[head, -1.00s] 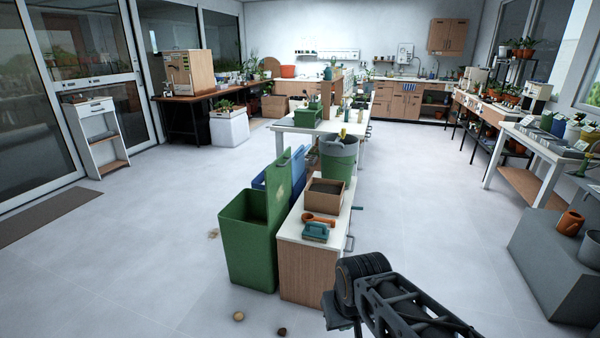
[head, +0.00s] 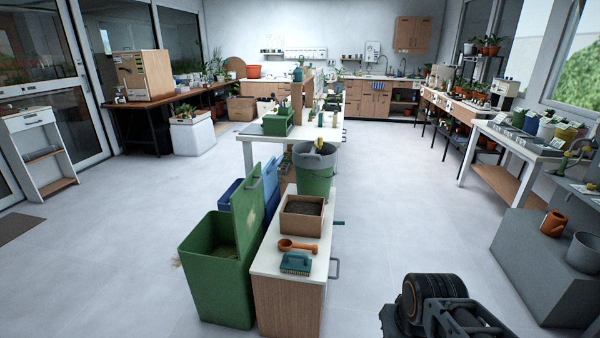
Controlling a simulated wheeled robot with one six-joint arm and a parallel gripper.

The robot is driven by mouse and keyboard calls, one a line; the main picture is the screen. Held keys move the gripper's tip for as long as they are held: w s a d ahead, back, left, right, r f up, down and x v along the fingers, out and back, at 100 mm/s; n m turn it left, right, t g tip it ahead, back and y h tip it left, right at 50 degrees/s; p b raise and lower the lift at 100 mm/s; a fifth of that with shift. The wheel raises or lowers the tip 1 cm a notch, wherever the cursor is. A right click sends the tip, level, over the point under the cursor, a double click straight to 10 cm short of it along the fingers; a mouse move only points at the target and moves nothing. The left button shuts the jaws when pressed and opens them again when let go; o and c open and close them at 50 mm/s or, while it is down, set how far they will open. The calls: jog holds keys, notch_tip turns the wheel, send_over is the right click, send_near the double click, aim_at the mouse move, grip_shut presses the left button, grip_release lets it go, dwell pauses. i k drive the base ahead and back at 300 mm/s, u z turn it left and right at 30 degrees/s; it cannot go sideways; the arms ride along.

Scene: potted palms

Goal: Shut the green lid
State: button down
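The green lid (head: 247,209) stands upright, open, along the right side of the green bin (head: 217,283), next to the cabinet. The bin's mouth is uncovered and its inside shows. A blue bin with a raised blue lid (head: 270,186) stands just behind it. My arm shows at the lower right, across the cabinet from the green bin and well apart from the lid. The fingers of my gripper cannot be made out, so I cannot tell its state.
The white-topped cabinet (head: 262,262) right of the bin carries a soil box (head: 301,217), an orange scoop (head: 298,246), a teal brush (head: 296,263) and a green bucket (head: 314,175). A grey block (head: 540,270) stands at right. The floor left of the bin is clear.

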aim_at(246, 202)
jog(key=i, duration=0.75)
jog(key=u, duration=0.8)
jog(key=i, duration=0.6)
jog(key=u, duration=0.55)
